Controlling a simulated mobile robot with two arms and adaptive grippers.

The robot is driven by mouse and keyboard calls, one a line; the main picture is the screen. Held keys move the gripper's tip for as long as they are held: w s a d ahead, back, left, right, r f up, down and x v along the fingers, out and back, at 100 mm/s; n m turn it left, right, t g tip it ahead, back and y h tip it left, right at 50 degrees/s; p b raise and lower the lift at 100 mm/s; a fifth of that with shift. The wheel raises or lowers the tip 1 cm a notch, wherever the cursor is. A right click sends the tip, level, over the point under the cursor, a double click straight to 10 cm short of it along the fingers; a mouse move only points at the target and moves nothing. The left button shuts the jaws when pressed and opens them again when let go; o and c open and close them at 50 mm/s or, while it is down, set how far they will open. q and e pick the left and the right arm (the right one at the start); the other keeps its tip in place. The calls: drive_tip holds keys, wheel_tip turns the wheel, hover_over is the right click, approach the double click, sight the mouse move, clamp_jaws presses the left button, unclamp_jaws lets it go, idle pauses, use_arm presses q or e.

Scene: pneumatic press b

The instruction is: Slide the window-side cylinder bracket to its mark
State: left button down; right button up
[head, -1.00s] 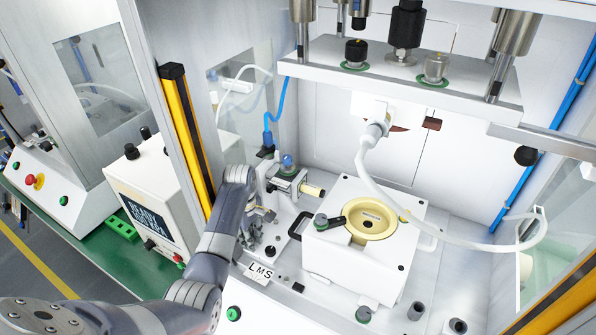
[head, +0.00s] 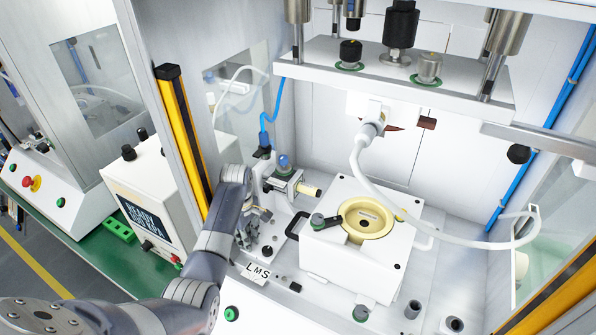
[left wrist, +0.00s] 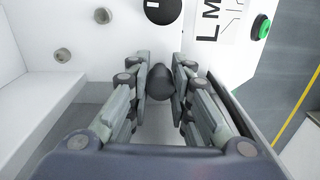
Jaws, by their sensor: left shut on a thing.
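The window-side cylinder bracket (head: 285,184) stands at the left of the press bed, beside the window panel. It carries a small cylinder with a pale yellow tip pointing right and a blue-topped fitting, with a blue hose nearby. My left gripper (head: 250,234) reaches in from the left, low beside the bracket; my wrist partly hides the bracket's base. In the left wrist view the fingers are shut on a dark rounded knob (left wrist: 162,82). Whether this knob belongs to the bracket is hard to tell. I cannot make out the mark. My right gripper is not in view.
A white fixture block (head: 335,259) with a yellow ring (head: 369,219) stands right of the bracket. The press plate (head: 400,82) hangs above. A yellow-black post (head: 183,140) stands left of the opening.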

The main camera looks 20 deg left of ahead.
use_arm(q)
drive_tip(key=shift+w+a+r, duration=0.3)
drive_tip(key=shift+a+r, duration=0.2)
drive_tip(key=shift+a, duration=0.1)
drive_tip(key=shift+w+a+r, duration=0.25)
drive_tip(key=shift+a+r, duration=0.2)
drive_tip(key=shift+a, duration=0.15)
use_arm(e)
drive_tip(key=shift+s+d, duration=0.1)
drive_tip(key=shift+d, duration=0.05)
use_arm(q)
drive_tip(key=c, duration=1.4)
unclamp_jaws()
drive_tip(key=shift+w, duration=0.15)
drive_tip(key=shift+o, duration=0.2)
drive_tip(key=shift+w+a+f, duration=0.1)
drive_tip(key=shift+w, duration=0.15)
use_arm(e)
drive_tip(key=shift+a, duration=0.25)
use_arm(q)
drive_tip(key=shift+w+r, duration=0.1)
drive_tip(key=shift+r, duration=0.45)
wheel_tip(320, 180, up, 6)
drive_tip(key=d, duration=0.1)
drive_tip(key=shift+s+d, duration=0.2)
drive_tip(key=shift+d, duration=0.2)
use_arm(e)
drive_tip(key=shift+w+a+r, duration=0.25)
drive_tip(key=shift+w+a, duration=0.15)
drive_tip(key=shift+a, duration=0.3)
